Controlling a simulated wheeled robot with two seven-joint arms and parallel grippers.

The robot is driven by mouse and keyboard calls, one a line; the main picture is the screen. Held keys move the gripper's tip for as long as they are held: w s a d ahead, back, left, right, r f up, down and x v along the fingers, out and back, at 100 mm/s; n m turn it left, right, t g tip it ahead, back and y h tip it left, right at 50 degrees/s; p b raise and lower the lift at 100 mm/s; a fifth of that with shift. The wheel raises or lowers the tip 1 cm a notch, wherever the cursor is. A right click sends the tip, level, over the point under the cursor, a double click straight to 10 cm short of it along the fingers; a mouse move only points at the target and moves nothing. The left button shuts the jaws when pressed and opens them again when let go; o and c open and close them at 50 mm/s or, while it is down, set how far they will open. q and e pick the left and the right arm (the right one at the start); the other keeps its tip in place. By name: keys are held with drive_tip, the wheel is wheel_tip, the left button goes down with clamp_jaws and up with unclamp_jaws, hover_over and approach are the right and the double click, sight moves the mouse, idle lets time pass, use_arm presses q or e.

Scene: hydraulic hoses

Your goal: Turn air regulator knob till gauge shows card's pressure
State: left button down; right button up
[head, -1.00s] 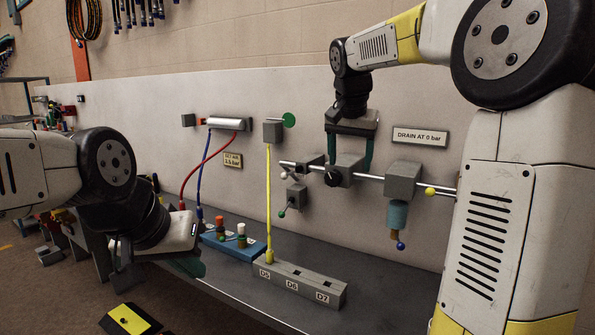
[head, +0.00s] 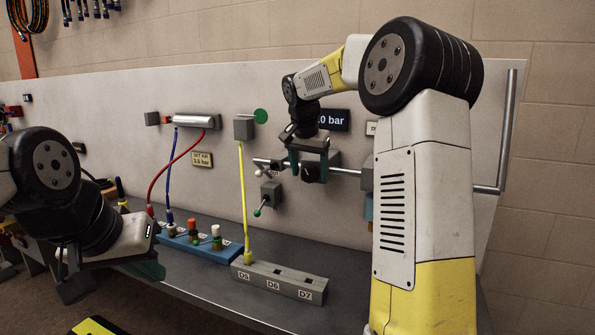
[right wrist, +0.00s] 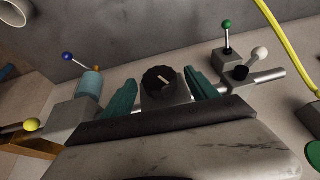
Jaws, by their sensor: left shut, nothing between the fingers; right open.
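The black regulator knob (right wrist: 160,80) sits on a grey block on the metal pipe in the right wrist view, and it also shows in the head view (head: 311,173). My right gripper (head: 308,165) is open, with its green fingers on either side of the knob and apart from it. A dark display (head: 334,120) above it reads "0 bar" at its visible end; my right arm hides the rest. The card (head: 202,159) on the panel reads "SET AIR", seemingly 3.5 bar. My left gripper (head: 148,268) is shut and empty, low at the left over the bench edge.
A yellow hose (head: 242,200) runs down to a grey block (head: 280,280) marked D5, D6, D7. A green-tipped lever (head: 264,203) is below the pipe. The bench's front strip is clear.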

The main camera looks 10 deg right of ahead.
drive_tip(key=c, duration=1.4)
drive_tip(key=shift+o, duration=0.2)
drive_tip(key=shift+a, duration=0.15)
drive_tip(key=shift+w+a+g+h, duration=0.1)
drive_tip(key=shift+g+h, duration=0.3)
drive_tip(key=shift+h, duration=0.2)
drive_tip(key=h, duration=0.1)
drive_tip(key=n+g+h, duration=0.1)
drive_tip(key=shift+w+a+f+g+h, duration=0.1)
drive_tip(key=shift+w+a+g+h, duration=0.1)
drive_tip(key=shift+g+h, duration=0.1)
drive_tip(key=shift+a+f+n+g+h, duration=0.1)
drive_tip(key=shift+n+g+h, duration=0.3)
drive_tip(key=shift+g+h, duration=0.9)
drive_tip(key=shift+h, duration=0.5)
